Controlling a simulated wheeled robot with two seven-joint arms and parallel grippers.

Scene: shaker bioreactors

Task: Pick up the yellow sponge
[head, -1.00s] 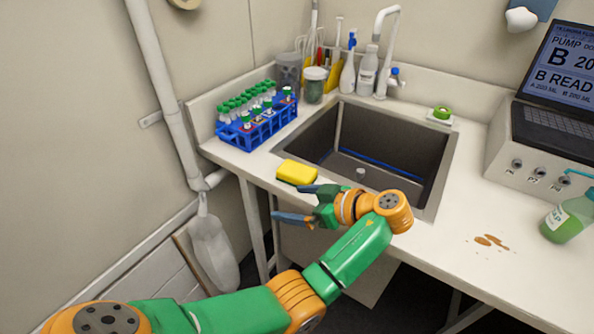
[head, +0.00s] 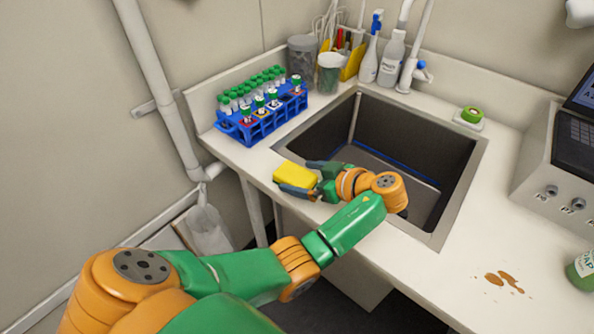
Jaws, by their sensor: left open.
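The yellow sponge (head: 295,176) lies on the counter at the front left corner of the sink. My left gripper (head: 306,178) is open and its fingers point left at the sponge. One finger shows on the sink side of the sponge and the other on the near side, by the counter's front edge. The sponge seems to be at least partly between the fingers; I cannot tell whether they touch it. My right gripper is not in view.
A blue rack (head: 262,118) of green-capped tubes stands left of the sink (head: 455,205). Bottles (head: 391,60) and cups stand behind it. A brown spill (head: 503,282) and a green bottle (head: 582,268) are at the right. The counter's front edge is close to my arm.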

